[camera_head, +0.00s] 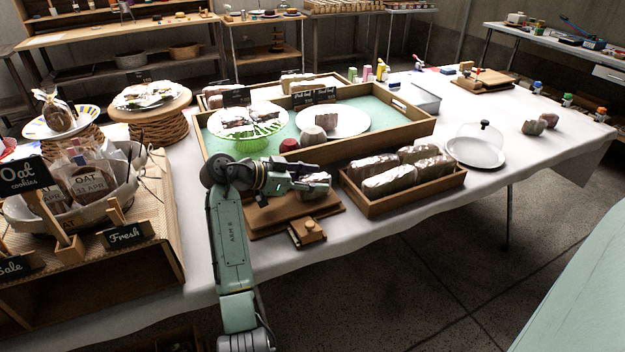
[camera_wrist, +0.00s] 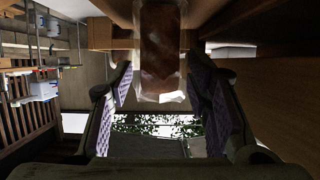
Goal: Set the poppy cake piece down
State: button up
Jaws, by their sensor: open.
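My gripper (camera_head: 305,187) reaches in from the left, low over the brown wooden board (camera_head: 262,222) at the table's front edge. A pale wrapped piece (camera_head: 318,179), probably the poppy cake piece, is at its fingertips in the head view, partly hidden by them. In the wrist view my gripper (camera_wrist: 163,80) is open, with purple-padded fingers spread left and right. A brown piece in clear wrapping (camera_wrist: 160,50) stands ahead, between and beyond the fingertips. I cannot tell whether a finger touches it, nor exactly what it rests on.
A wooden crate of wrapped loaves (camera_head: 405,192) stands close right of my gripper. Behind is a large green-lined tray (camera_head: 375,140) with plates of cake. A small wooden block (camera_head: 307,232) lies in front. A glass-domed plate (camera_head: 476,153) stands right, with clear tablecloth around it.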

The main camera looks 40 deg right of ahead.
jog(key=b+v, duration=0.2)
jog(key=v, duration=0.5)
jog(key=shift+a+r, duration=0.25)
jog(key=shift+w, duration=0.1)
